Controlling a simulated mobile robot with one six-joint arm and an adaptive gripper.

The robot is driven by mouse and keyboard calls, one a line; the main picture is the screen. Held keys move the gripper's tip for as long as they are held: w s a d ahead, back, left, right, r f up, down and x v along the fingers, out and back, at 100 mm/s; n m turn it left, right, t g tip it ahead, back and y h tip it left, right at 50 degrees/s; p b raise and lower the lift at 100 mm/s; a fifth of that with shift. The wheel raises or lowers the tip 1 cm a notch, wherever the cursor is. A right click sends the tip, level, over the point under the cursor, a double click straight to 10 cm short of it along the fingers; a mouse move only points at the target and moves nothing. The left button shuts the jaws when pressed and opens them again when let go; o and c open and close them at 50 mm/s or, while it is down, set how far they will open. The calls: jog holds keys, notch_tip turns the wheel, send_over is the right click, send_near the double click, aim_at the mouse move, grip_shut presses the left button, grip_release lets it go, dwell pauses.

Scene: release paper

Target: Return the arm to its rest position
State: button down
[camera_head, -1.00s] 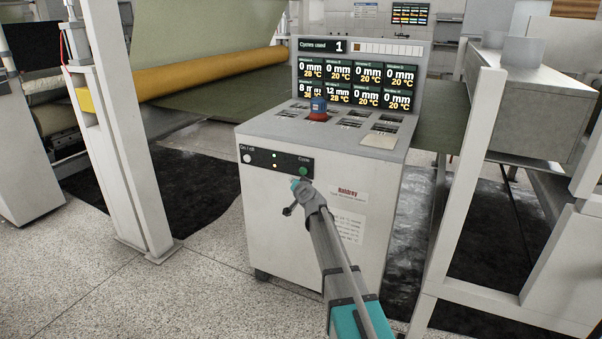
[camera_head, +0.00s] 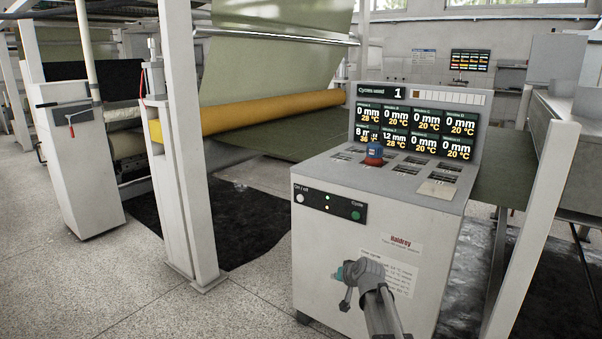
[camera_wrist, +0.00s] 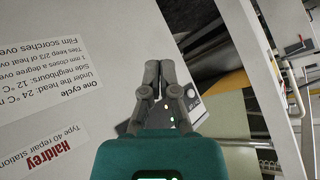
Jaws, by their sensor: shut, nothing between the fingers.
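My gripper (camera_wrist: 167,66) is shut, with its two grey fingers together and nothing between them in the wrist view. In the head view the end of my arm (camera_head: 362,274) is in front of the white repair station (camera_head: 330,250), below its dark button panel (camera_head: 328,201). The panel has a white on/off button (camera_head: 300,198) and a green cycle button (camera_head: 356,215). A gap to the station's front cannot be judged exactly. The station's upside-down labels (camera_wrist: 42,150) fill the left of the wrist view.
The station carries a red and blue knob (camera_head: 374,154) and a display board (camera_head: 417,128) reading cycles used 1. A white post (camera_head: 183,150) and a yellow roller (camera_head: 260,113) stand left. A white frame (camera_head: 540,180) stands right. Speckled floor (camera_head: 250,300) is open at front left.

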jog(key=s+d+f+g+h, duration=0.25)
jog(key=s+g, duration=0.25)
jog(key=s, duration=0.8)
jog(key=s+d+f+g+h, duration=0.2)
jog(key=s+d+f+g, duration=0.15)
jog(key=s, duration=1.05)
notch_tip(320, 180, up, 30)
jog(key=p, duration=3)
jog(key=shift+w+a+n+p, duration=0.25)
jog(key=shift+w+n+p, duration=0.05)
jog(key=shift+n+p, duration=0.1)
jog(key=shift+g, duration=0.25)
dwell(0.4)
